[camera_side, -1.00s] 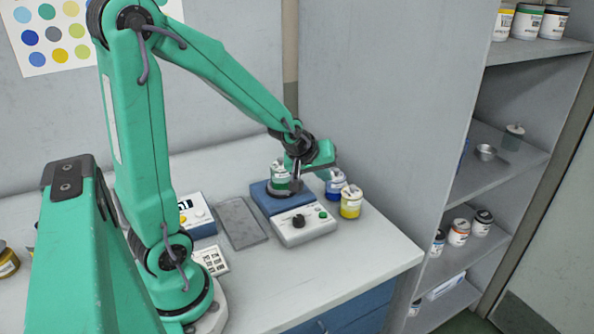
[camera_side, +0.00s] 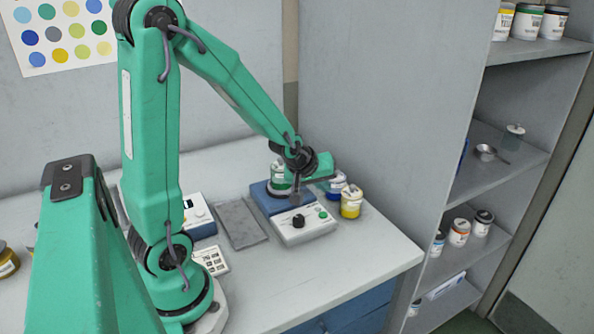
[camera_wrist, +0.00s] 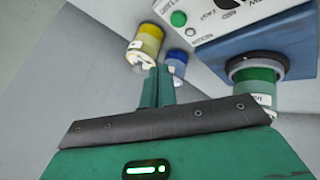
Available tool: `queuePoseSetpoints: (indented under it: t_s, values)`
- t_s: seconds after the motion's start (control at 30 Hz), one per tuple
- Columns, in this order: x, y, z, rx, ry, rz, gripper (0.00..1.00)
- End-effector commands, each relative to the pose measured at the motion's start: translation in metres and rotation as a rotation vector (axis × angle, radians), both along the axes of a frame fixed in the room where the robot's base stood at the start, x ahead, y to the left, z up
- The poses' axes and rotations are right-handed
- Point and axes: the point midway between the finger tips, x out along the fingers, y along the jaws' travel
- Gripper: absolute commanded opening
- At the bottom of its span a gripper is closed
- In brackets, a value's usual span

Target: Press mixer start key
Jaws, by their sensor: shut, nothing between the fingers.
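The mixer has a blue base (camera_side: 262,196) and a white front panel (camera_side: 290,236) with a black knob (camera_side: 298,220) and a round green key (camera_side: 322,212). A green-banded jar (camera_side: 279,172) stands on the base, partly hidden by my arm. The green key (camera_wrist: 178,19) also shows at the top of the wrist view. My gripper (camera_wrist: 159,75) is shut and empty. In the wrist view its tips lie below the green key, apart from it, and overlap the foot of the jars. In the side view it is over the mixer's back right; its tips are hard to make out.
A yellow-banded jar (camera_side: 351,203) and a blue-banded jar (camera_side: 337,184) stand right of the mixer. A grey plate (camera_side: 240,223) lies to its left, with a white-topped device (camera_side: 196,214) beyond. A shelf unit (camera_side: 500,160) stands at right.

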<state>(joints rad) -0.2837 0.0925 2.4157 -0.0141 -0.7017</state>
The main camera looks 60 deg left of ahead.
Motion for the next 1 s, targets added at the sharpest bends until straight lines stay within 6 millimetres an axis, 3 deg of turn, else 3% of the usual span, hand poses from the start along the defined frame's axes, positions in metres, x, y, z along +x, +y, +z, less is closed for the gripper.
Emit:
queuePoseSetpoints:
  t_s: [0.5,1.0]
  values:
    - [0.0,0.0,-0.049,-0.001,0.003,0.0,0.0]
    - [0.0,0.0,-0.056,0.0,0.0,0.0,0.0]
